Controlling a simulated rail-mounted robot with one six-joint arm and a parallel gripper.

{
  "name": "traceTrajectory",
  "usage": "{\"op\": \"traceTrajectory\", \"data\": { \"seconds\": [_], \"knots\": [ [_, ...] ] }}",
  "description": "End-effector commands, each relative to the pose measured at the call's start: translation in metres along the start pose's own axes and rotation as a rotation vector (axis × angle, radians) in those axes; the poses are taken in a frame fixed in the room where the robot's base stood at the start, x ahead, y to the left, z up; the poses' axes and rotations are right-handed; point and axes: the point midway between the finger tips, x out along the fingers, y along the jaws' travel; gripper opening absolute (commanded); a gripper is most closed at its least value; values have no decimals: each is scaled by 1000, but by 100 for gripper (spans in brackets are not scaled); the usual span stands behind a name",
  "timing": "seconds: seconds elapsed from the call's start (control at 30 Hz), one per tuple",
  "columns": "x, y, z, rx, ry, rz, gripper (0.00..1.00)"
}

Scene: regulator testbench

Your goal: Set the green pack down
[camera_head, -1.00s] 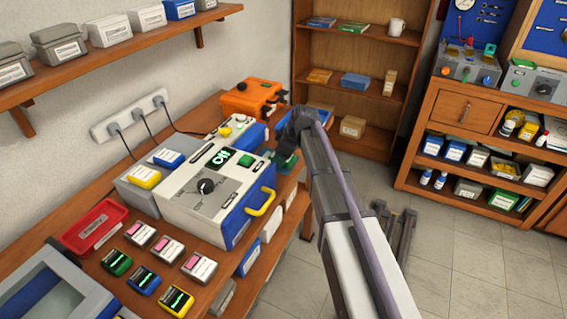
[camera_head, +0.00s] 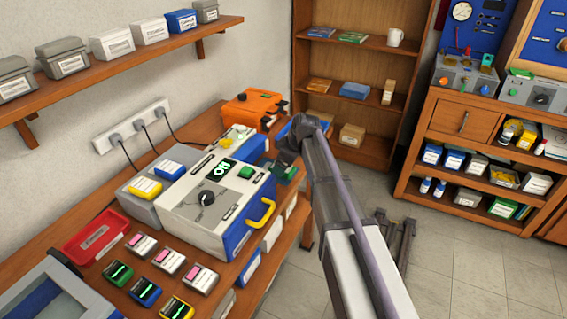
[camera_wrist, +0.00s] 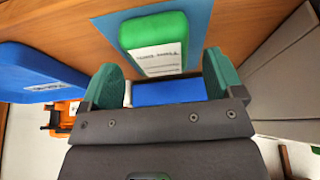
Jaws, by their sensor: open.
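The green pack (camera_wrist: 157,40), a rounded green block with a white printed label, lies on a blue mat (camera_wrist: 199,17) on the wood in the wrist view. My gripper (camera_wrist: 162,84) is open, its two green fingertips apart, just below the pack in that picture. The pack appears clear of the fingers. In the head view my gripper (camera_head: 289,165) is beside the right side of the white and blue tester. A dark green patch shows there, but I cannot tell pack from fingertips.
The tester (camera_head: 235,205) with a yellow handle stands close left of my gripper. An orange case (camera_head: 252,107) is behind it. In the wrist view a blue block (camera_wrist: 35,72) is at left and a blue surface (camera_wrist: 170,92) shows between the fingers. Open floor lies right of the bench.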

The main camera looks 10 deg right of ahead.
Motion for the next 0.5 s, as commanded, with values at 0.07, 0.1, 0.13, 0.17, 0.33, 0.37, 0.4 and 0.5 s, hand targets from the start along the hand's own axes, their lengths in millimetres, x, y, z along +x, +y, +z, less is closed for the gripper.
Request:
{"op": "traceTrajectory", "data": {
  "seconds": [0.07,0.1,0.13,0.17,0.33,0.37,0.4,0.5],
  "knots": [
    [-28,0,-4,2,0,0,87],
    [-39,0,-4,2,0,1,87],
    [-47,0,-5,3,0,1,87],
    [-56,-1,-5,2,0,1,87],
    [-99,0,-4,2,0,1,87],
    [-103,0,-4,2,0,1,87],
    [-108,0,-3,2,0,1,87],
    [-111,0,-2,1,0,0,87]
  ]
}}
